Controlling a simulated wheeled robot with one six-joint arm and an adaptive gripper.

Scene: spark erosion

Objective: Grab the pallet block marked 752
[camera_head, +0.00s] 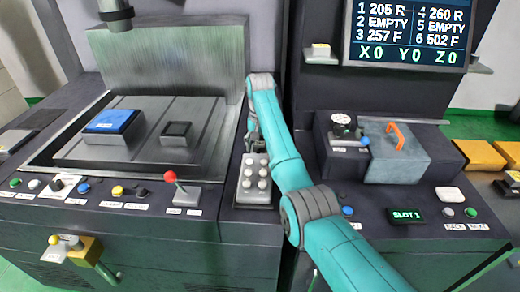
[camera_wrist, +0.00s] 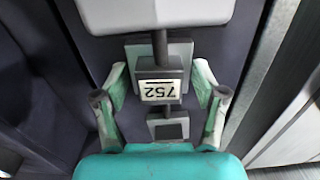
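The pallet block marked 752 (camera_wrist: 161,90) is a dark grey block with a white label, and its number reads upside down in the wrist view. It sits between the fingers of my gripper (camera_wrist: 160,84), which are open with a visible gap on each side. A dark rod rises from the block's far side in that view. In the head view, my gripper (camera_head: 253,135) is beside the back of the middle console, and the block is not clearly seen behind the arm.
A machine table with a blue-topped block (camera_head: 113,122) and a small dark block (camera_head: 177,130) lies left. A red-knobbed lever (camera_head: 171,178) and a pad of white knobs (camera_head: 255,178) stand near the arm. A grey block with an orange handle (camera_head: 396,152) is right, below a screen (camera_head: 408,33).

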